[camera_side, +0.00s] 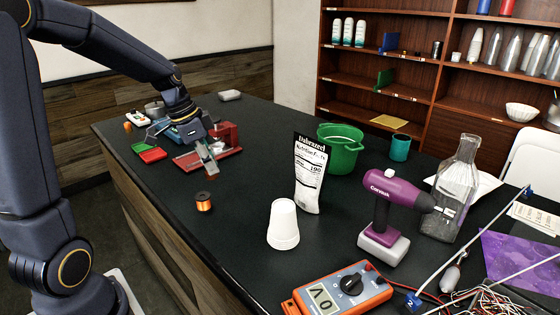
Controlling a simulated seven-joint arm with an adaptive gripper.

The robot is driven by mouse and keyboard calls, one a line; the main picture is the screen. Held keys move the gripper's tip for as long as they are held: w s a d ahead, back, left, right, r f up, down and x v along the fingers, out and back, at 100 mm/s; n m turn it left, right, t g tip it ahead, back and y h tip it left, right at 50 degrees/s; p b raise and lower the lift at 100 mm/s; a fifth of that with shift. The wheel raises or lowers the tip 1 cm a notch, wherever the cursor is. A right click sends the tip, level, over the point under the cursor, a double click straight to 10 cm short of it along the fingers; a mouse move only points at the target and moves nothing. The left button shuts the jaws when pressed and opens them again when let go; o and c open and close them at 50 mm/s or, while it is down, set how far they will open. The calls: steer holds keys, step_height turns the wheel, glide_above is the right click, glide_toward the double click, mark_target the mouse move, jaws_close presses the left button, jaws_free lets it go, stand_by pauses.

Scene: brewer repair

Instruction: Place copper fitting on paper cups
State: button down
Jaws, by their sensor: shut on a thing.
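White paper cups (284,225) stand upside down in a stack on the dark bench, near the middle. My gripper (210,165) is at the red vise on the far left part of the bench, pointing down, well behind and left of the cups. A small copper-coloured piece with dark ends (204,202) stands on the bench in front of the vise, apart from my gripper. I cannot tell whether it is the copper fitting or a wire spool.
The red vise (226,136) stands beside my gripper. A white labelled pouch (309,175), green bucket (340,150), purple drill (388,213) and glass bottle (452,190) stand behind or right of the cups. An orange multimeter (338,291) lies in front. Bench between vise and cups is mostly clear.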

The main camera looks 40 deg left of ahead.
steer(key=s+d+r+m, duration=0.25)
steer(key=d+r, duration=0.25)
steer(key=d, duration=0.3)
steer(key=s+d+r+m, duration=0.1)
steer(key=s+d+r, duration=0.2)
steer(key=d+r, duration=0.3)
glide_toward(290, 206)
steer(key=shift+w+d+f+g+h, duration=0.1)
steer(key=shift+w+f+g+h, duration=0.2)
steer(key=shift+w+f+h, duration=0.15)
steer(key=shift+w+f, duration=0.2)
steer(key=shift+f, duration=0.05)
steer(key=shift+a+x, duration=0.2)
steer(key=shift+x, duration=0.65)
steer(key=shift+a+x, duration=0.15)
steer(key=shift+x, duration=0.7)
steer(key=shift+s+f, duration=0.1)
steer(key=shift+s, duration=0.05)
steer(key=shift+f, duration=0.15)
steer(key=c, duration=0.9)
jaws_free()
steer(key=shift+c, duration=0.2)
